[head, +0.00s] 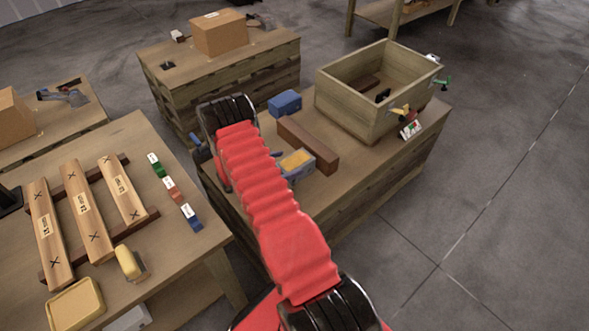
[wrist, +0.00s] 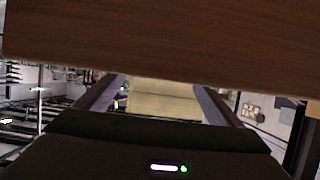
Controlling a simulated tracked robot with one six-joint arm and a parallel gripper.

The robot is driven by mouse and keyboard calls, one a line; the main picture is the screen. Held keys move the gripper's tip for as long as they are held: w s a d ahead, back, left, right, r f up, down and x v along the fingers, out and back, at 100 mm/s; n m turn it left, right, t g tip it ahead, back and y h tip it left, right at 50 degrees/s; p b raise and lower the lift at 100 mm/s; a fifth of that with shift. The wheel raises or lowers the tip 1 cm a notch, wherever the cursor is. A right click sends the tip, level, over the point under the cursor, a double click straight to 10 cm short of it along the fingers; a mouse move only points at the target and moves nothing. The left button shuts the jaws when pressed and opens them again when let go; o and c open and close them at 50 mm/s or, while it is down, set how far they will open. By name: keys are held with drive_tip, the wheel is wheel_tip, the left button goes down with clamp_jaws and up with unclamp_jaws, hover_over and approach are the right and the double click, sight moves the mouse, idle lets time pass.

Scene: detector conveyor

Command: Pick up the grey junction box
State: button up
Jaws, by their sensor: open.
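I cannot make out the grey junction box for certain. A small grey-blue box with a yellow top (head: 297,163) sits on the middle table, beside a brown beam (head: 308,145) and partly behind my red arm. A large brown wooden face (wrist: 165,40) fills the top of that view.
A wooden crate (head: 345,102) and a blue box (head: 285,102) stand on the middle table (head: 375,165). The left table (head: 210,240) holds wooden slats (head: 83,209), coloured blocks and a yellow tray (head: 75,305). A cardboard box (head: 219,34) is behind. Floor at right is clear.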

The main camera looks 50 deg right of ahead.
sight(296, 160)
drive_tip(key=shift+x, duration=2.35)
drive_tip(key=shift+s, duration=0.15)
drive_tip(key=shift+c, duration=0.4)
drive_tip(key=c, duration=1.9)
drive_tip(key=shift+c, duration=0.8)
drive_tip(key=shift+r, duration=0.2)
drive_tip(key=shift+r, duration=4.85)
